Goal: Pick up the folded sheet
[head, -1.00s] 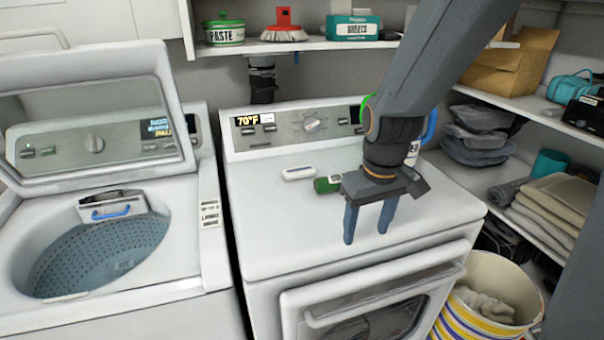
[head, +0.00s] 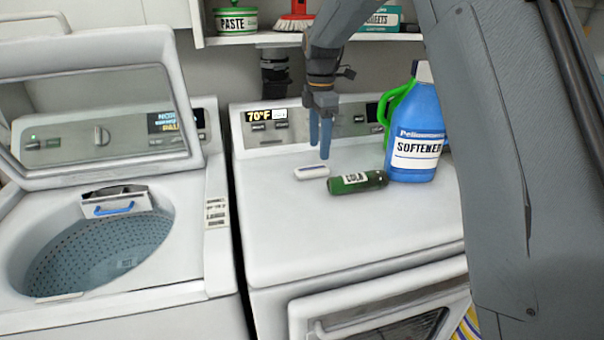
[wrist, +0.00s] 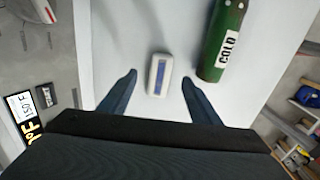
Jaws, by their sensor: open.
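No folded sheet can be made out in the current views; my arm covers the right side of the head view, where the shelves with folded cloths showed earlier. My gripper (head: 320,152) is open and empty, pointing down above the dryer top (head: 300,225) near its control panel. In the wrist view its blue fingers (wrist: 158,76) are spread apart. A small white device with a blue strip (wrist: 158,68) lies on the dryer between the fingertips in that view, not gripped.
A green bottle (head: 357,182) lies beside the white device (head: 311,172). The open washer (head: 110,255) is at left. A shelf (head: 262,38) with a paste tub (head: 236,20) runs above.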

